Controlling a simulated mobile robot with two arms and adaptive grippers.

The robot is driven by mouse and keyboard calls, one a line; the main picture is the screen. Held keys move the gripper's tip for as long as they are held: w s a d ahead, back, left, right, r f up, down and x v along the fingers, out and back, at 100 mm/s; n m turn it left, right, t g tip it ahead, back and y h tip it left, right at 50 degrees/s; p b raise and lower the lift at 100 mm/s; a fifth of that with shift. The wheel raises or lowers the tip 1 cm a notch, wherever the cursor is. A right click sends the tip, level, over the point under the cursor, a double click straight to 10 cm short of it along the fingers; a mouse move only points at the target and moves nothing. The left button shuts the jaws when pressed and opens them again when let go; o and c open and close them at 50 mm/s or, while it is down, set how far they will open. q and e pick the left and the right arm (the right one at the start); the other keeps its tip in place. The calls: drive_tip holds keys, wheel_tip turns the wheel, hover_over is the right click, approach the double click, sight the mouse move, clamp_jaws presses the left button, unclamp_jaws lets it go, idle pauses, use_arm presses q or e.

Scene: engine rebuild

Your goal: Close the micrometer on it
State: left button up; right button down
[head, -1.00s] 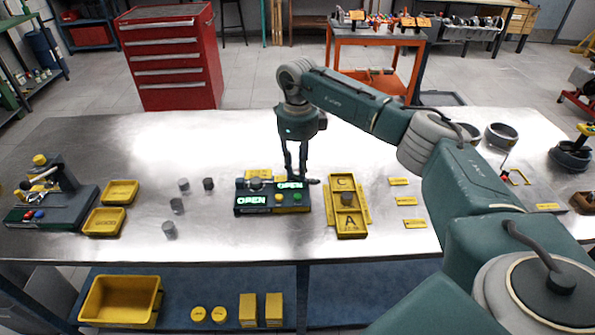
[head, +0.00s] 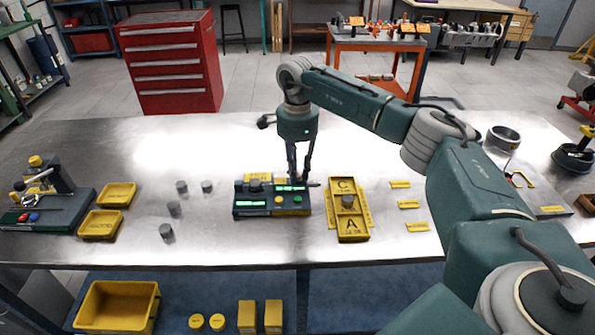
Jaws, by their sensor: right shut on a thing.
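A dark gauge box (head: 270,208) with two lit green displays, a yellow button and a green button sits mid-table. I take it for the micrometer station, but cannot be sure. A grey cylinder (head: 256,186) shows on its left part. My right gripper (head: 299,180) reaches down at the box's back right edge. Its fingers are close together on a small dark thing (head: 314,184), mostly hidden by the fingers; I cannot tell what it is. The display writing is too small to read. My left gripper is not in view.
A yellow tray (head: 352,238) marked A and C, holding a grey cylinder, lies right of the box. Several grey cylinders (head: 174,209) stand to its left. A stand with coloured buttons (head: 50,208) and two yellow bins (head: 117,195) are at the far left.

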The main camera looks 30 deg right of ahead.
sight(298, 173)
drive_tip(key=shift+n, duration=0.6)
drive_tip(key=shift+d, duration=0.1)
drive_tip(key=c, duration=1.5)
unclamp_jaws()
drive_tip(key=shift+r, duration=0.15)
wheel_tip(298, 173, up, 12)
drive_tip(key=shift+f, duration=0.1)
drive_tip(key=shift+f, duration=0.1)
